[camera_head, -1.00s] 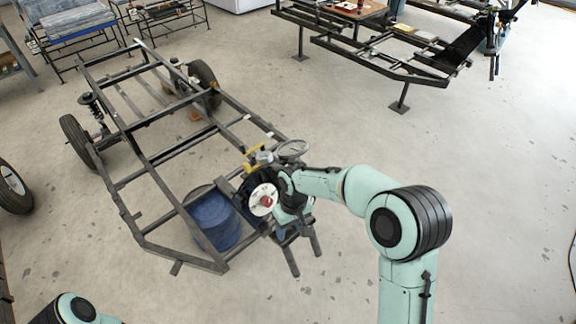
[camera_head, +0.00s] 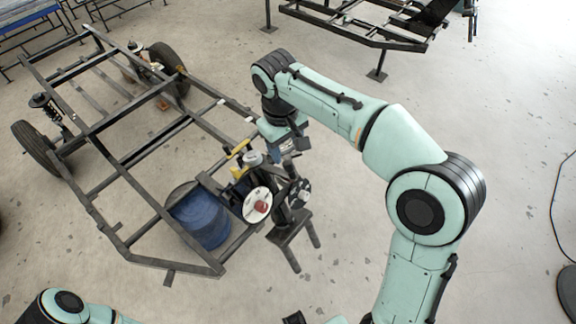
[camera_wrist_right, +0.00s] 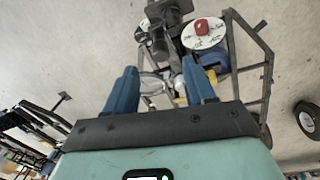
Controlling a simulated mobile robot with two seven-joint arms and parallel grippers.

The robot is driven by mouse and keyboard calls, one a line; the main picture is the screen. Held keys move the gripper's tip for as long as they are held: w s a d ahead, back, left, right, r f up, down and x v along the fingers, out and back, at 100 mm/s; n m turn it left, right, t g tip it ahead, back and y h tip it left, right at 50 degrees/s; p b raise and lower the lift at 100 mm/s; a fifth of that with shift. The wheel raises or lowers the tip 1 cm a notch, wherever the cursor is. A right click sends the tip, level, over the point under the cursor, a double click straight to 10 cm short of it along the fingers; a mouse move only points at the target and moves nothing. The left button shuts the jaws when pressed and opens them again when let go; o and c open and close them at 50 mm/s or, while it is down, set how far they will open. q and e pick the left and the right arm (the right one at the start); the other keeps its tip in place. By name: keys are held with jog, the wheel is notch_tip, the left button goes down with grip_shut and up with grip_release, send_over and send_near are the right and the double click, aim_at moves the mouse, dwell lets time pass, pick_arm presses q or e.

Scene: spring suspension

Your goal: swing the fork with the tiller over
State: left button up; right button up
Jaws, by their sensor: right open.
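The fork assembly stands at the near right corner of the dark frame. It carries a white disc (camera_head: 257,205) with a red centre (camera_head: 262,206); the disc also shows in the right wrist view (camera_wrist_right: 204,34). A yellow part (camera_head: 238,149) sits beside its top. I cannot clearly tell which part is the tiller. My right gripper (camera_head: 288,150) points down just above and behind the assembly. In the right wrist view its two blue fingers (camera_wrist_right: 159,72) are apart, with a grey rounded part beyond them, seemingly not gripped. My left arm enters at the lower left; its gripper is not in view.
The dark tube frame (camera_head: 125,173) fills the left, with wheels (camera_head: 36,148) at its far end. Another raised frame (camera_head: 372,38) stands at the back.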

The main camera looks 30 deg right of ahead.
aim_at(288, 163)
jog(key=f, duration=0.3)
jog(key=f+b, duration=0.1)
jog(key=f, duration=0.2)
jog(key=d+f, duration=0.1)
jog(key=f, duration=0.2)
jog(key=shift+w+f, duration=0.15)
grip_shut()
